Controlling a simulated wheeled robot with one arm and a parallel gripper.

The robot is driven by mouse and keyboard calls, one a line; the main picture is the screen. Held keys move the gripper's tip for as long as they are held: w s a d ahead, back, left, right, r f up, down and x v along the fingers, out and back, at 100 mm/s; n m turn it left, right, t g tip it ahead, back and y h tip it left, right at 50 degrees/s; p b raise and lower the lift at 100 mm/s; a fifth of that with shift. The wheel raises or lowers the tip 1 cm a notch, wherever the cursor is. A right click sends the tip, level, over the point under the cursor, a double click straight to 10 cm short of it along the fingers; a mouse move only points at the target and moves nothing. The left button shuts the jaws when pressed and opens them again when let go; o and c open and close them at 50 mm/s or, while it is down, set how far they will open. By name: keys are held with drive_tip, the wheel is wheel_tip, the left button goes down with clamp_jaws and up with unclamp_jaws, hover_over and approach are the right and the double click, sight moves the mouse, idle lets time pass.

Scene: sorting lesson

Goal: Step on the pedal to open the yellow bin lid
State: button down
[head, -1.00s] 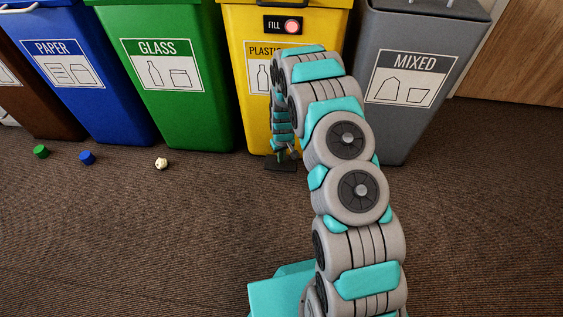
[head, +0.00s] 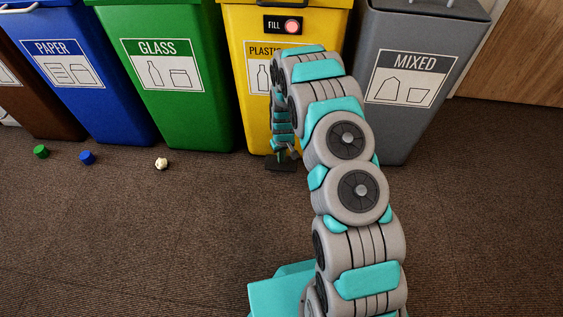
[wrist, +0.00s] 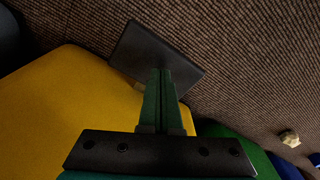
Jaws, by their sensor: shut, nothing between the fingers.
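The yellow bin (head: 247,90) stands between the green and grey bins, with a plastic label and a lit FILL light (head: 292,26) on its front. Its top is mostly out of frame, so I cannot tell the lid's state. The dark pedal (head: 280,165) sticks out at the bin's foot. In the wrist view the pedal (wrist: 150,50) is a flat black plate beside the yellow wall (wrist: 65,110). My gripper (wrist: 162,75) is shut and empty, its green fingertips over the pedal plate and apparently at it; contact is hard to tell. My arm hides part of the bin.
A green bin (head: 180,80), a blue bin (head: 80,75) and a grey bin (head: 405,85) stand alongside. A green piece (head: 41,151), a blue piece (head: 87,157) and a crumpled pale piece (head: 161,163) lie on the carpet. The carpet at front left is clear.

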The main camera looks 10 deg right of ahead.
sight(281, 164)
drive_tip(key=shift+f+b, duration=0.6)
drive_tip(key=shift+f, duration=2.05)
drive_tip(key=shift+r, duration=0.2)
drive_tip(key=shift+r+p, duration=0.8)
drive_tip(key=shift+r, duration=3.7)
